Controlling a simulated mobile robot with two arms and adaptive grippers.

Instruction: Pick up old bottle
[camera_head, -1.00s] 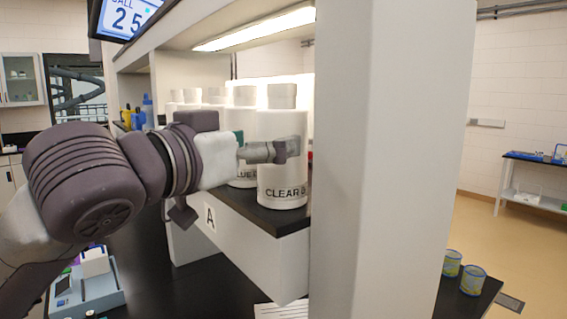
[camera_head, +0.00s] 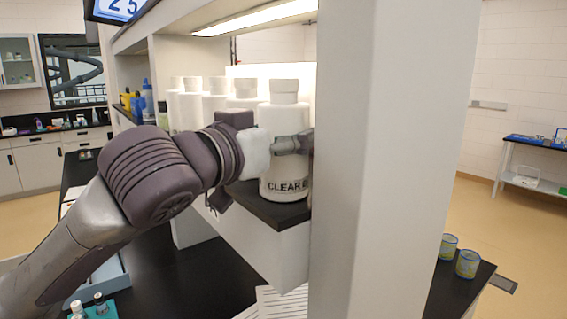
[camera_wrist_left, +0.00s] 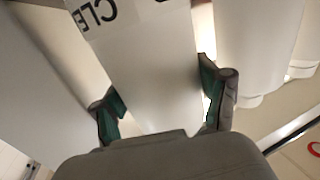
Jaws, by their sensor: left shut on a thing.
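A white bottle (camera_head: 284,165) with a dark CLEAR label stands upright at the near end of the black-topped shelf (camera_head: 262,208). My left gripper (camera_head: 296,143) reaches it from the left and is shut on its body below the shoulder. In the left wrist view the bottle (camera_wrist_left: 152,75) fills the space between the two green-padded fingers (camera_wrist_left: 160,92), label above. I cannot tell whether its base is clear of the shelf. My right gripper is not in view.
More white bottles (camera_head: 190,107) stand in a row behind, close to the held one. A white post (camera_head: 350,160) rises just right of it. A lit lamp (camera_head: 255,22) hangs above. Two patterned cups (camera_head: 467,264) sit on the black bench at right.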

